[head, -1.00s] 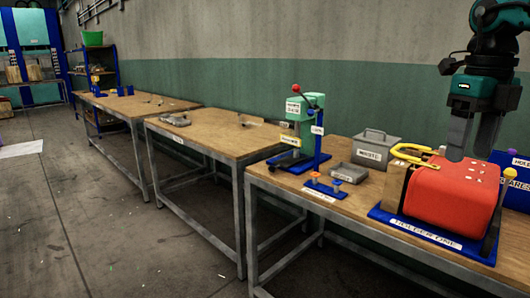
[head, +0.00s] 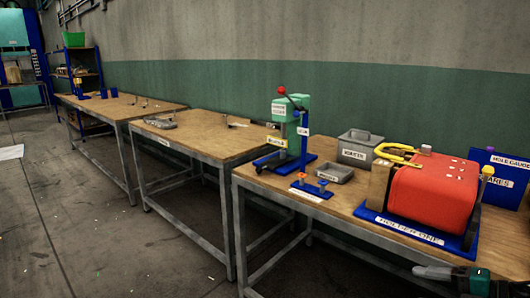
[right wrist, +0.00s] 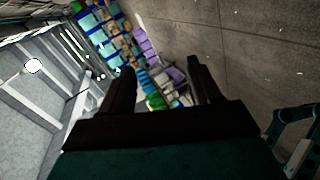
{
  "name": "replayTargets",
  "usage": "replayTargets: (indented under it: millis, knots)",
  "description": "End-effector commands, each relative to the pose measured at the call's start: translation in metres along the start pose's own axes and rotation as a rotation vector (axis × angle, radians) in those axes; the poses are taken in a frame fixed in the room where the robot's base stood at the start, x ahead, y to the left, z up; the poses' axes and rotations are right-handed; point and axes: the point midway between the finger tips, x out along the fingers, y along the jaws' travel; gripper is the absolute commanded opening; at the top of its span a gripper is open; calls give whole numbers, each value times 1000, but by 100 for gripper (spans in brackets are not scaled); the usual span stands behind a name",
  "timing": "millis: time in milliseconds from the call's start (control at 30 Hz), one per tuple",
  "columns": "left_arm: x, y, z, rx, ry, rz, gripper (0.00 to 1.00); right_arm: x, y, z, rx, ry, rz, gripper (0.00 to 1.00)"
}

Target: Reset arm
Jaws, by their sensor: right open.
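My right gripper (right wrist: 160,78) shows in the right wrist view with its two dark fingers spread apart and nothing between them. My left gripper is not in view.
The near table (head: 345,210) bears a green press (head: 292,110), a grey waste box (head: 360,149), a small grey tray (head: 333,172) and a red block on a blue holder (head: 432,200). More tables stand left. Open floor (head: 90,240) lies in front.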

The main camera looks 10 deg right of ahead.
Motion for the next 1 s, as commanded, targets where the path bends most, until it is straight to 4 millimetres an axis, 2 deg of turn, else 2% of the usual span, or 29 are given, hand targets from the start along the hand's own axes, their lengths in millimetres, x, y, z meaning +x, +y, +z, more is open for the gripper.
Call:
replayTargets:
  millis: [33, 100, 267, 367, 500, 700, 800, 1000]
  knots:
    - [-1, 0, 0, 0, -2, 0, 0, 6, -19, -7, 102, -41, 47, 62]
    - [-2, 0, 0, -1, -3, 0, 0, 13, -43, -16, 232, -102, 98, 62]
    - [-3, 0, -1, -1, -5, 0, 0, 32, -93, -45, 542, -235, 186, 62]
    - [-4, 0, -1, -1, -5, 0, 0, 46, -123, -70, 743, -310, 219, 62]
    - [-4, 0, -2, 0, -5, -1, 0, 69, -156, -115, 1030, -399, 240, 62]
    - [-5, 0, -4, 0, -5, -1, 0, 98, -181, -178, 1371, -475, 224, 62]
    - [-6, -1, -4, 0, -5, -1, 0, 108, -184, -199, 1473, -490, 210, 62]
    - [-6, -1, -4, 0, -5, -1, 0, 114, -186, -214, 1539, -498, 197, 62]
